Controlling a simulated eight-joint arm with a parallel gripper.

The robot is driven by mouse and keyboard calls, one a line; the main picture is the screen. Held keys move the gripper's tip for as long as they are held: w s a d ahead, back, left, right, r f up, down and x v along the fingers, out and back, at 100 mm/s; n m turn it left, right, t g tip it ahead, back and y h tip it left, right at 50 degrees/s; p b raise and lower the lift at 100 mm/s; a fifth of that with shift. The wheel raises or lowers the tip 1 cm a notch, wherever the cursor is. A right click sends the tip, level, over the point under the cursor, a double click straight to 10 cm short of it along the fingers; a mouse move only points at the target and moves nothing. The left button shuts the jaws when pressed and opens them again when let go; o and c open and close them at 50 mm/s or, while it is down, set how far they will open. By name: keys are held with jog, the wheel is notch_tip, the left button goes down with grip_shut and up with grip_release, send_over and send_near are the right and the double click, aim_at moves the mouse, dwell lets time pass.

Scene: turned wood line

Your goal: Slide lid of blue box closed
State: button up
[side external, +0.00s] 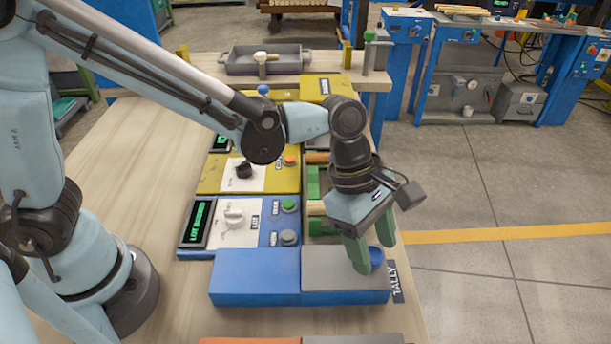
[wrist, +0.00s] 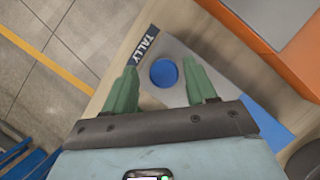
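The blue box (side external: 255,292) lies at the near end of the bench, with a blue top on its left half and a flat grey panel (side external: 330,268) on its right half. A round blue knob (side external: 377,258) stands on the grey panel near its right end. In the wrist view the knob (wrist: 163,73) shows on the grey panel (wrist: 178,52). My gripper (side external: 370,256) points down there with its green fingers open. In the wrist view my gripper (wrist: 160,66) has one finger on each side of the knob, with gaps visible.
A TALLY label (side external: 396,282) sits by the box's right end. Behind the box are a blue control panel (side external: 262,243) reading LOT, a yellow panel (side external: 210,178), and a tray with green and wooden pieces. An orange-edged grey item (side external: 350,340) lies in front.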

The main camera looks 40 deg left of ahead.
jog(key=shift+a, duration=0.1)
jog(key=v, duration=1.2)
jog(key=shift+r, duration=0.1)
jog(key=shift+s+a+f+m+t+y, duration=0.65)
jog(key=shift+a+m+t, duration=0.55)
jog(key=shift+a+m, duration=2.15)
jog(key=shift+s+a+f+m+t+y, duration=0.4)
jog(key=shift+a+f+m+t+y, duration=0.65)
jog(key=shift+a+m, duration=2.25)
jog(key=shift+s+a+f+m+t+y, duration=0.45)
jog(key=shift+a+m+t, duration=1.4)
jog(key=shift+a, duration=2.45)
jog(key=shift+r+m+g, duration=0.1)
jog(key=shift+m+g, duration=0.4)
